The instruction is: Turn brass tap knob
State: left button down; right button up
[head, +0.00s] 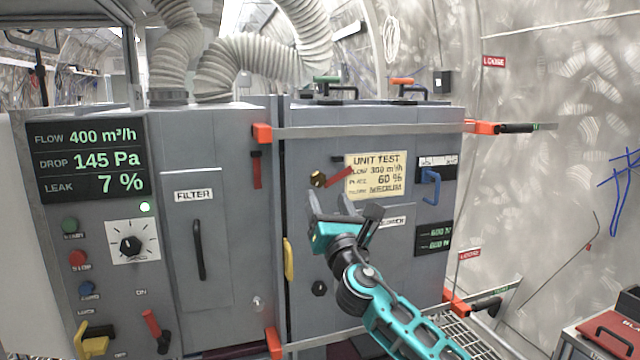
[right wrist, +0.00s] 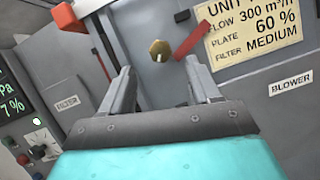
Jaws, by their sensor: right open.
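The brass tap knob (head: 318,179) sits on the grey cabinet's right door, just left of the unit test card. A red lever (head: 338,176) slants up to the right beside it. In the right wrist view the brass knob (right wrist: 160,50) is ahead of the fingertips, between them in the picture and apart from both. My right gripper (head: 332,205) is open and empty, just below the knob in the head view; it also fills the lower right wrist view (right wrist: 165,85). My left gripper does not show.
The unit test card (head: 376,176) is right of the knob. A blue handle (head: 431,187) and a yellow handle (head: 289,259) stick out from the cabinet. A strap (head: 365,131) with red-orange ends crosses above. The filter door (head: 196,240) and display panel (head: 88,160) are left.

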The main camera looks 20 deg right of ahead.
aim_at(319, 180)
jog(key=shift+b+x, duration=0.5)
jog(key=shift+x, duration=3)
jog(key=c, duration=1)
jog(key=shift+c, duration=0.2)
